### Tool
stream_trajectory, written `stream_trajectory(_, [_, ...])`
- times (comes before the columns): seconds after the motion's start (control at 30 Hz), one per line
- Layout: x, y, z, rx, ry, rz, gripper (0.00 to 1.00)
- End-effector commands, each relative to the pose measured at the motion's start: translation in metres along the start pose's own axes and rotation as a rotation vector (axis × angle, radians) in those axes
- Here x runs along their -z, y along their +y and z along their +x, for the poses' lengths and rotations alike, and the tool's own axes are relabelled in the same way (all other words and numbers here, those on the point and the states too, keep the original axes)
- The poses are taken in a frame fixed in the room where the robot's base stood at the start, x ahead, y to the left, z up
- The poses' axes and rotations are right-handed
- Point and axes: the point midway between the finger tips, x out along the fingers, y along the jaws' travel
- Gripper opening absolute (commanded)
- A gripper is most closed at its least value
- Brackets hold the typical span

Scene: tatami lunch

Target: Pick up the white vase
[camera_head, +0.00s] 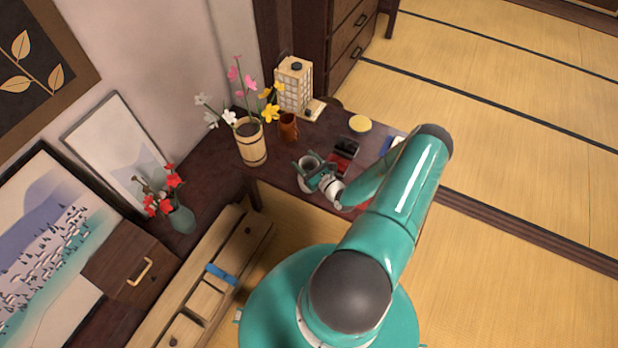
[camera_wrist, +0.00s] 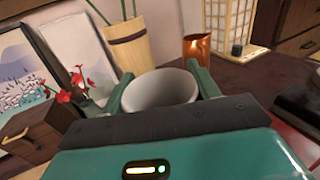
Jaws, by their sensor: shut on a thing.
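The white vase (camera_wrist: 160,88) shows in the wrist view as a round, open-mouthed rim between my gripper's two green fingers (camera_wrist: 162,90). Its lower part is hidden behind my gripper's body. In the head view the vase (camera_head: 308,162) is a small pale ring at the desk's front edge, with my gripper (camera_head: 311,170) around it. My gripper is shut on the vase. I cannot tell whether the vase touches the desk or is held above it.
The dark desk (camera_head: 222,155) carries a wooden flower bucket (camera_head: 251,147), a brown cup (camera_head: 288,128), a paper lantern (camera_head: 295,86), a yellow round thing (camera_head: 360,123) and a dark box (camera_head: 345,147). A green vase with red flowers (camera_head: 181,217) stands at left. An open drawer (camera_head: 207,300) lies below.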

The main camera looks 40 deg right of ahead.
Motion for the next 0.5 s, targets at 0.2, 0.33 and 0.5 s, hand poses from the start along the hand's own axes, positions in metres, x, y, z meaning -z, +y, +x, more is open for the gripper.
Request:
stream_trajectory(0.2, [-0.001, 0.0, 0.0, 0.0, -0.002, 0.0, 0.04])
stream_trajectory(0.33, [-0.002, 0.0, 0.0, 0.0, -0.002, 0.0, 0.04])
stream_trajectory(0.5, [-0.011, -0.001, 0.001, 0.001, -0.003, 0.0, 0.04])
